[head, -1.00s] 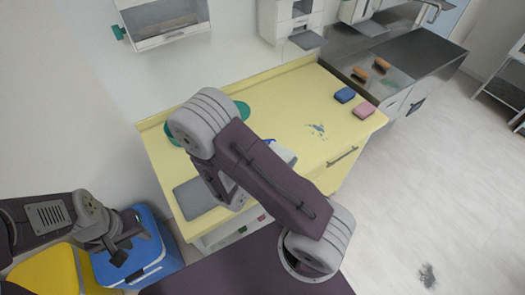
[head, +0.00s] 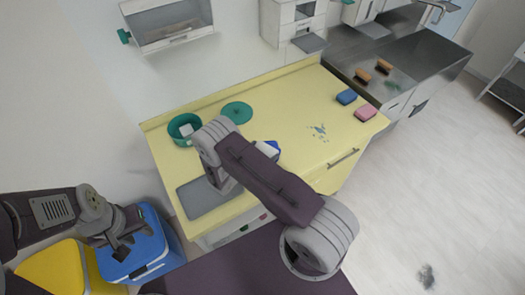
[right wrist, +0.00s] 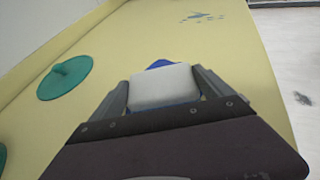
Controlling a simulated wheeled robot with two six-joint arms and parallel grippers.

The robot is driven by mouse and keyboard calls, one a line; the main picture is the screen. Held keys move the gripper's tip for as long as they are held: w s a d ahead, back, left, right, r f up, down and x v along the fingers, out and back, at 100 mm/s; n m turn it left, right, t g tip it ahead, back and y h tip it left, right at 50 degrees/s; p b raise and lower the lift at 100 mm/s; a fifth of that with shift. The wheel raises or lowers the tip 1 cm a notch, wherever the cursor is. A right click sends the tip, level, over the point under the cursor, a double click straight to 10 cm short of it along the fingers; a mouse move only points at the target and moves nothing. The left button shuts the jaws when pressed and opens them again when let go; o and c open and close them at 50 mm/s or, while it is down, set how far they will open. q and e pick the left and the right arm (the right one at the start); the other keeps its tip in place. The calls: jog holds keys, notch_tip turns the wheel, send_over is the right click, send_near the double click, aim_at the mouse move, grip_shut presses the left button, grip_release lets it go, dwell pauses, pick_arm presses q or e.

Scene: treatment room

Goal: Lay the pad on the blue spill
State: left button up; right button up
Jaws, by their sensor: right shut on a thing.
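The white pad (right wrist: 165,87) is between the two fingers of my right gripper (right wrist: 163,78), which is shut on it above the yellow worktop. In the head view the pad (head: 263,151) shows only partly, beside my right arm, which hides most of that gripper. The blue spill (head: 318,131) lies as small splashes on the yellow worktop (head: 290,105), to the right of the pad and apart from it. The spill also shows at the top of the right wrist view (right wrist: 203,16). My left gripper (head: 121,246) hangs over the blue cooler box; its jaw opening is unclear.
A green tub (head: 172,131) with something white inside and its green lid (head: 237,112) stand left. A blue item (right wrist: 160,64) shows just behind the pad. A grey tray (head: 205,198) lies at front left. Blue (head: 346,97) and pink (head: 366,112) blocks lie beyond the spill.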

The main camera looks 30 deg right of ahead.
jog(key=shift+f, duration=0.2)
jog(key=o, duration=1.1)
jog(key=shift+r, duration=0.1)
jog(key=shift+c, duration=0.2)
jog(key=shift+r, duration=0.1)
